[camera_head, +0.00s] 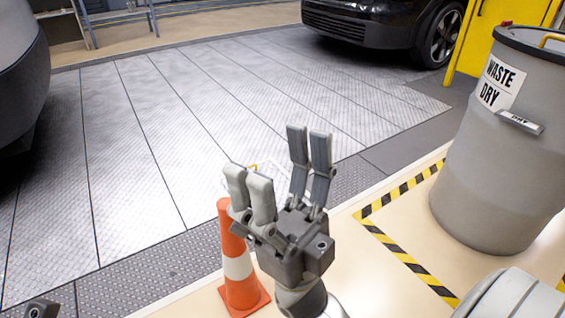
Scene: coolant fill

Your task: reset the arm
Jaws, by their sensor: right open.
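My right gripper (278,160) is raised in the middle of the head view. Its pale finger pair on the left and dark grey finger pair on the right stand well apart, with nothing between them. It is in front of the orange and white traffic cone (238,265) and hides part of it. A small dark piece (41,308) at the bottom left edge looks like part of my left gripper. Its fingers are out of frame.
A grey waste bin (490,150) stands at the right, inside yellow and black floor tape (405,258). A black car (385,25) is at the back, and a dark vehicle body (20,75) at the left. The metal plate floor (150,130) between them is clear.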

